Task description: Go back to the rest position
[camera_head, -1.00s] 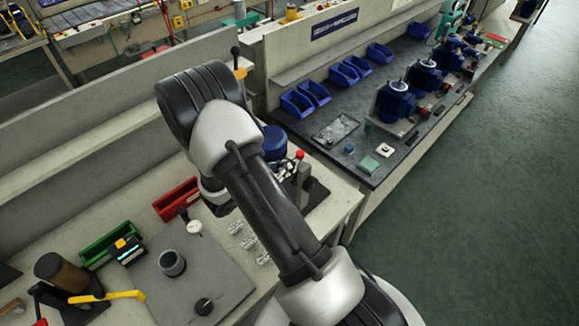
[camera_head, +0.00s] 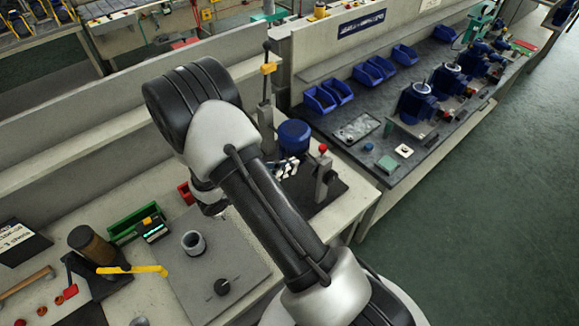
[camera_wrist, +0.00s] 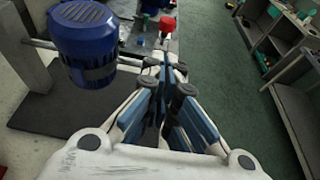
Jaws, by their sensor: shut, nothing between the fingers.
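My gripper (camera_wrist: 163,92) shows in the wrist view with its blue-padded fingers drawn together and nothing between them. In the head view my arm crosses the middle of the picture and hides most of the gripper behind its links. Beyond the fingers in the wrist view is a blue motor-like part (camera_wrist: 85,45) at the upper left, apart from them.
A press-like fixture with a red knob (camera_head: 323,148) stands beside the blue part. A grey cylinder (camera_head: 193,243) stands on a grey plate (camera_head: 245,262). A green bin (camera_head: 130,224), red bin (camera_head: 186,192) and yellow-handled tool (camera_head: 135,270) are left. Blue bins (camera_head: 320,99) line the far bench.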

